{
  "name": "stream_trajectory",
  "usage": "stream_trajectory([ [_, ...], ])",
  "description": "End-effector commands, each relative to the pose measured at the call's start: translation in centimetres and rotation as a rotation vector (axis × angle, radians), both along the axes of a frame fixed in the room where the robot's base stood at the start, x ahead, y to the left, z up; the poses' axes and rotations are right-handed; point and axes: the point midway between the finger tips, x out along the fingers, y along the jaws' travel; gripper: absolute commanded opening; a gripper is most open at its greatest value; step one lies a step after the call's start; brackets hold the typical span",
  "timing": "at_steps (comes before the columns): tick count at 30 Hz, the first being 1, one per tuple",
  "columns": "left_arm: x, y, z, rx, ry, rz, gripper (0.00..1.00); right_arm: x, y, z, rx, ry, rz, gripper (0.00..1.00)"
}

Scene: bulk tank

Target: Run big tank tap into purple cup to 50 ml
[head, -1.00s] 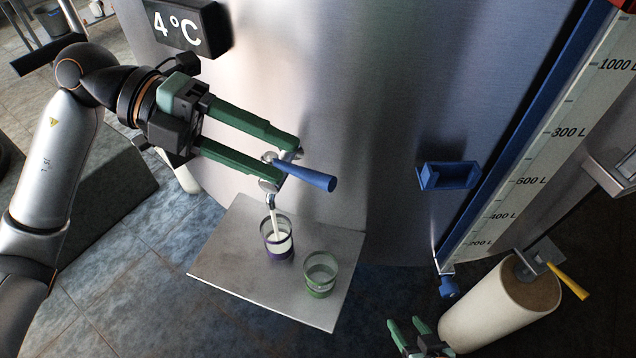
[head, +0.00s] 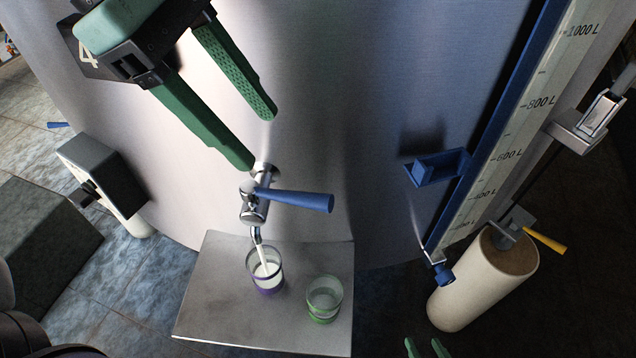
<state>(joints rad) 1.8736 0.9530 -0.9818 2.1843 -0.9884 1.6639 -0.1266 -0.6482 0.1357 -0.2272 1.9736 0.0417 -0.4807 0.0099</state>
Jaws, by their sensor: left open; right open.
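The big tank's tap (head: 256,205) sticks out of the steel tank wall, with its blue lever (head: 294,200) pointing right. A white stream runs from its spout into the purple cup (head: 266,284), a clear cup with a purple base band on the metal shelf (head: 228,330). White liquid shows in the cup; I cannot read its level. My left gripper (head: 262,140) is open and empty above the tap, in front of the tank wall and apart from the lever. My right gripper (head: 426,348) is open at the bottom edge, mostly out of view.
A green-banded clear cup (head: 323,300) stands right of the purple cup on the shelf. A blue bracket (head: 437,168) and a litre scale (head: 520,110) are on the tank to the right. A cream cylinder (head: 480,285) with a yellow lever (head: 545,241) stands at the right.

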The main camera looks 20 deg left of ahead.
Motion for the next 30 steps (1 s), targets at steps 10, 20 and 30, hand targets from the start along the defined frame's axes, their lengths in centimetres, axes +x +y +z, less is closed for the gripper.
stream_trajectory([
  [10,0.2,-0.5,-2.2,0.03,-0.03,-0.03,0.57,0.0,0.1,-0.4,0.0,0.0,0.004,0.57],
  [20,1.4,-3.1,-8.2,0.027,-0.028,-0.03,0.57,0.1,0.5,-0.7,0.004,0.001,0.013,0.57],
  [30,2.0,-4.3,-11.1,0.025,-0.032,-0.028,0.57,0.2,0.7,-0.7,0.005,0.003,0.017,0.57],
])
